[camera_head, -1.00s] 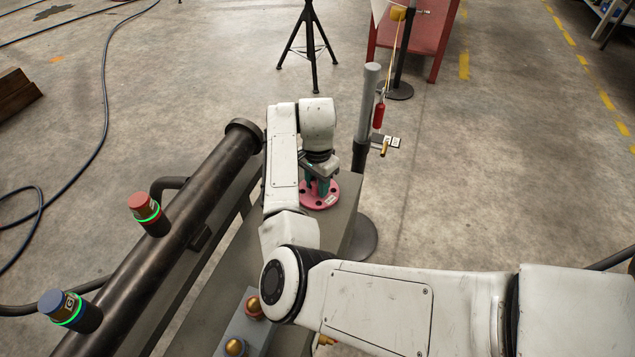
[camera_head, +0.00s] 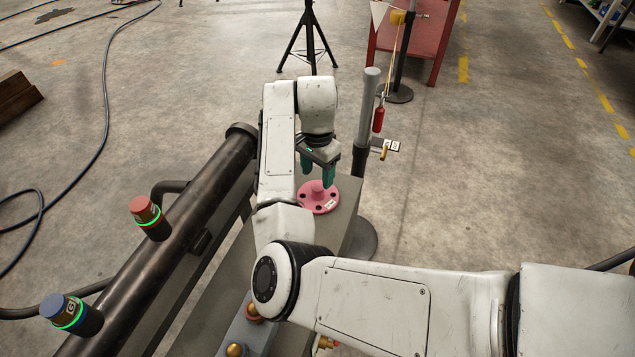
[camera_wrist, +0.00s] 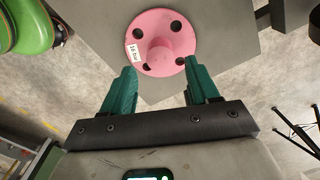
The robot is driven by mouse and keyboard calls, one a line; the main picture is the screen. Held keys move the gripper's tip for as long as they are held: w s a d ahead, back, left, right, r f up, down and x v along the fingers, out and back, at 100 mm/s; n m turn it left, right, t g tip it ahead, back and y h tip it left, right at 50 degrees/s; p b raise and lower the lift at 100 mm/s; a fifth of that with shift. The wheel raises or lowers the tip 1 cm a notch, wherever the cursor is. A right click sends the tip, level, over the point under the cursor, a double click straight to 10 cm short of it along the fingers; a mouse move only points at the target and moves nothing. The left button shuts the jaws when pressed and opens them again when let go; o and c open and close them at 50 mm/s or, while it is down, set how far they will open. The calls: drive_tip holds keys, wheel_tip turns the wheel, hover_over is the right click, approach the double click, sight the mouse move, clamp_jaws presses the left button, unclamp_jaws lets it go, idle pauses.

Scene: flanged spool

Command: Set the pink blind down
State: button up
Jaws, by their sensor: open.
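The pink blind (camera_head: 317,199) is a round flange disc with several bolt holes, a white label and a central knob. It lies flat on the grey bench top (camera_head: 345,195), near the bench's far end. It also shows in the wrist view (camera_wrist: 160,42), where its label faces left. My gripper (camera_head: 319,177) is above the blind with its green fingers pointing down. The wrist view shows the gripper (camera_wrist: 160,88) open, with nothing between its fingers and the blind's knob beyond the fingertips.
A dark pipe spool (camera_head: 170,240) runs along the bench's left side, with a red-capped stub (camera_head: 148,215) and a blue-capped stub (camera_head: 70,312). A grey post (camera_head: 364,120) with a red-handled tool (camera_head: 378,118) stands right of the bench. Brass-topped pieces (camera_head: 235,349) sit near the front.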

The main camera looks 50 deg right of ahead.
sight(318, 186)
wheel_tip(318, 186, up, 6)
drive_tip(key=s+d+f+n+h, duration=0.35)
drive_tip(key=s+f+n, duration=0.35)
drive_tip(key=s, duration=0.3)
drive_tip(key=s+a+f+n+y, duration=0.1)
drive_tip(key=s+a+f+n, duration=0.1)
drive_tip(key=s+a, duration=0.3)
drive_tip(key=s+a+f+n+y, duration=0.1)
drive_tip(key=s+a+f+n, duration=0.2)
drive_tip(key=s+a+n, duration=0.2)
drive_tip(key=s+a+f+n+t+y, duration=0.1)
drive_tip(key=s+a+f+n, duration=0.2)
drive_tip(key=s+a, duration=0.3)
drive_tip(key=a+n, duration=0.1)
drive_tip(key=a, duration=0.1)
drive_tip(key=shift+s+a+f, duration=0.2)
drive_tip(key=shift+a, duration=0.1)
